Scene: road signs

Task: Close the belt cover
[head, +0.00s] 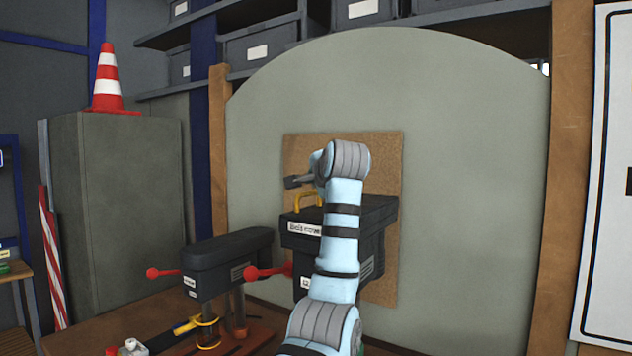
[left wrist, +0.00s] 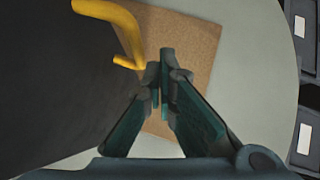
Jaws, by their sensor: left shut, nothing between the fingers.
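The belt cover (head: 376,211) is the dark top of the drill press in the middle of the head view, with a yellow handle (head: 306,197) and a white label on its front. My left arm hides much of it. I cannot tell for sure whether the cover lies fully down. My left gripper (head: 293,182) is just above the handle, shut and empty. In the left wrist view the dark cover (left wrist: 55,85) fills the left side. The yellow handle (left wrist: 120,22) is left of my shut fingertips (left wrist: 166,65), apart from them. My right gripper is out of view.
A second dark machine (head: 225,262) with red-knobbed levers stands left on the wooden bench. A cork board (head: 386,160) and a pale rounded panel (head: 460,170) stand behind. A traffic cone (head: 107,82) sits on a grey cabinet (head: 120,210).

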